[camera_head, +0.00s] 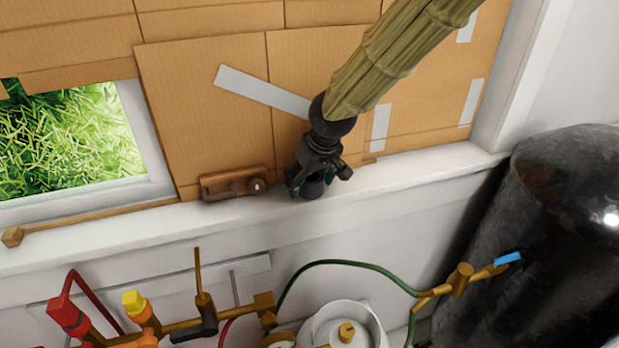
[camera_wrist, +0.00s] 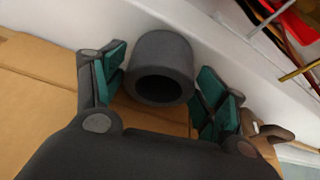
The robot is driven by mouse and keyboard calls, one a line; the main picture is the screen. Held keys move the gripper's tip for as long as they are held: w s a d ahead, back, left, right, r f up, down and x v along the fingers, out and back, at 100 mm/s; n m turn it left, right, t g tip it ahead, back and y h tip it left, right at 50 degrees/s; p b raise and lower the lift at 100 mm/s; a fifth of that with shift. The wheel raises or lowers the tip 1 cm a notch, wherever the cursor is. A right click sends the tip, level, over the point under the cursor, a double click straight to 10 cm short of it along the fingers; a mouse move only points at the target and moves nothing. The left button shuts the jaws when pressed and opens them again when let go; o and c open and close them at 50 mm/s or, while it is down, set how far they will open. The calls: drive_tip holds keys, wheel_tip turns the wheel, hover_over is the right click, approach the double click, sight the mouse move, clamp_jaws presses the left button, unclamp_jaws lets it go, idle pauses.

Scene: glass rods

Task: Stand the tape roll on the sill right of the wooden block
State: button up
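The tape roll is a short dark grey cylinder with a round hole. In the wrist view the tape roll (camera_wrist: 160,52) stands between my fingers, its hole facing the camera. It appears to rest on the white sill (camera_head: 400,180), though its contact is partly hidden. My gripper (camera_wrist: 160,88) has its teal pads on both sides of the roll, with a narrow gap on each side. In the head view my gripper (camera_head: 318,180) is low over the sill and mostly hides the tape roll (camera_head: 313,187). The wooden block (camera_head: 226,184) lies on the sill to the left of them.
Cardboard panels (camera_head: 200,100) with tape strips cover the window behind. A wooden stick (camera_head: 95,219) lies on the sill at left. Below the sill are brass pipes, a green hose (camera_head: 350,264) and a dark tank (camera_head: 550,240). The sill right of my gripper is clear.

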drive_tip(key=shift+r, duration=0.1)
drive_tip(key=shift+s+d+r, duration=0.1)
drive_tip(key=shift+r, duration=0.35)
drive_tip(key=b+v, duration=0.2)
drive_tip(key=v, duration=0.9)
drive_tip(key=shift+s+r, duration=0.1)
drive_tip(key=shift+r, duration=0.05)
idle(1.9)
